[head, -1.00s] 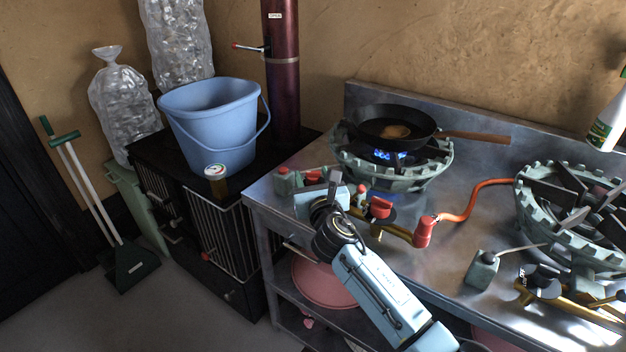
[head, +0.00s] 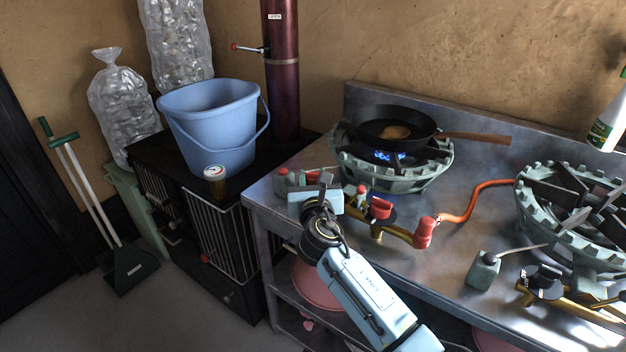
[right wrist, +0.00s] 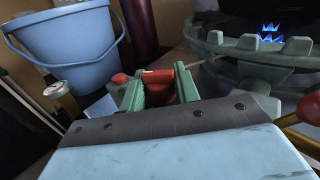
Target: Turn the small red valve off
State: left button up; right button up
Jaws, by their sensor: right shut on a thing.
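The small red valve (head: 312,178) is at the front left corner of the steel counter, partly hidden by my right gripper (head: 318,186). In the right wrist view, my right gripper (right wrist: 160,84) has its two green fingers on either side of the red valve (right wrist: 158,75) and is shut on it. A larger red knob (head: 380,207) sits on the brass pipe to its right. Blue flame (head: 386,156) burns in the green burner (head: 435,170) under the pan. My left gripper is not in view.
A black frying pan (head: 392,128) stands on the burner, its wooden handle pointing right. An orange hose (head: 465,203) runs over the counter (head: 420,275) from a red fitting (head: 424,232). A blue bucket (head: 212,120) stands on the black stove to the left.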

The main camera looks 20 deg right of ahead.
jog(key=m+g+h, duration=0.1)
jog(key=m+h, duration=0.1)
jog(key=h, duration=0.1)
jog(key=m+g+h+b, duration=0.1)
jog(key=m+h, duration=0.1)
jog(key=h, duration=0.1)
jog(key=shift+a+g, duration=0.15)
jog(key=shift+g, duration=0.15)
jog(key=shift+m+g+h, duration=0.6)
jog(key=shift+m+h, duration=0.1)
jog(key=shift+h, duration=0.1)
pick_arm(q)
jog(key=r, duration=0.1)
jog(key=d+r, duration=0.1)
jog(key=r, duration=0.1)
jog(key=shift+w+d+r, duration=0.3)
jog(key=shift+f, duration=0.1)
pick_arm(e)
jog(key=o, duration=0.9)
jog(key=shift+c, duration=0.2)
